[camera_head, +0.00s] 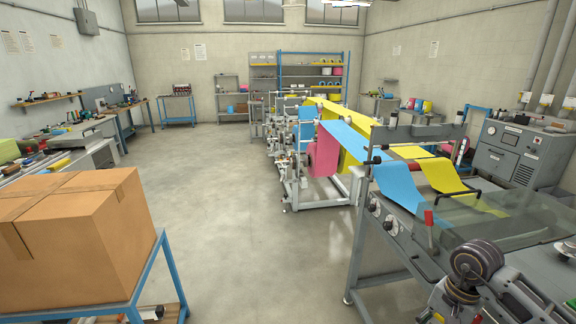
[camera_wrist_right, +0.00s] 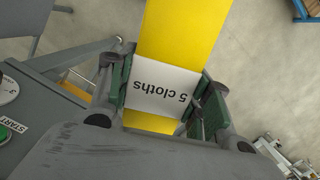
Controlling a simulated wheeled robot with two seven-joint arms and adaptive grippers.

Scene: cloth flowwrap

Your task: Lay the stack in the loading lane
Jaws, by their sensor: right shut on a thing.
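In the right wrist view a yellow cloth stack (camera_wrist_right: 186,30) with a white paper band (camera_wrist_right: 163,92) reading "5 cloths" lies between the green pads of my right gripper (camera_wrist_right: 166,94). The gripper is shut on the stack across the band. Floor shows below the stack, so it is held clear of any surface. In the head view my right arm comes in at the lower right; the stack cannot be made out there. The wrapping machine (camera_head: 385,250) stands at the right, with blue and yellow webs running into it. I cannot pick out the loading lane. My left gripper is out of view.
A large cardboard box (camera_head: 80,235) sits on a blue-framed stand (camera_head: 150,285) at the left. A grey control cabinet (camera_head: 515,150) stands at the right. In the wrist view a green START button (camera_wrist_right: 6,134) is at the left edge. The floor between is clear.

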